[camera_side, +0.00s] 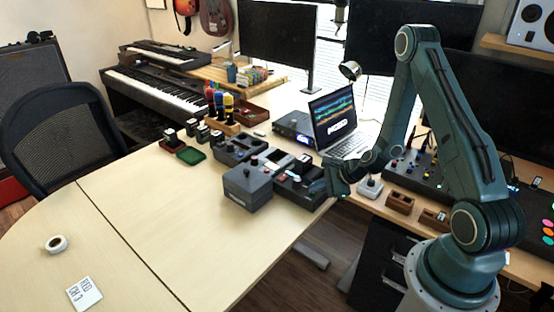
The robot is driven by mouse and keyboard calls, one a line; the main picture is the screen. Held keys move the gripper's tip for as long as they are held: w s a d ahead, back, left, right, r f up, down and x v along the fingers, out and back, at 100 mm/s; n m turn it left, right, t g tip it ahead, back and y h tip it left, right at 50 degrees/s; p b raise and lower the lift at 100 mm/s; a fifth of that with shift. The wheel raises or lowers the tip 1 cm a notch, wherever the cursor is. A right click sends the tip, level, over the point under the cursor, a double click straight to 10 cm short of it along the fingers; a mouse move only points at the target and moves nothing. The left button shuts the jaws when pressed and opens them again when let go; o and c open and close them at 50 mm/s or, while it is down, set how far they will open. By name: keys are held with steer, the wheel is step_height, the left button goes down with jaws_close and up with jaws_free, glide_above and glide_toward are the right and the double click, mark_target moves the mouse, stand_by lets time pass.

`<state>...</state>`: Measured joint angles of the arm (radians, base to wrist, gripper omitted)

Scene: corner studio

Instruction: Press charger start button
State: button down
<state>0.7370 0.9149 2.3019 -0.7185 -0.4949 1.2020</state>
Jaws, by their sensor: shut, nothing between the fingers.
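My gripper (316,187) is shut and empty. It is low over the right end of a dark device (292,190) with small coloured parts on top; I cannot tell whether it touches it. A dark grey box (247,190) with a knob and a small red part on top stands just left of that device. Another dark device (232,153) sits behind the box. I cannot tell which of these is the charger, and a start button is too small to make out.
An open laptop (335,118) stands behind the devices. A green tray (191,156) and small blocks lie to the left. A white joystick-like piece (369,187) and brown blocks (400,202) are right of my gripper. The front left table (165,225) is mostly clear, with a tape roll (56,243) and card (84,293).

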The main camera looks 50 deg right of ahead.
steer(key=shift+r, duration=0.45)
steer(key=shift+r, duration=0.1)
stand_by(0.5)
steer(key=shift+r, duration=2.9)
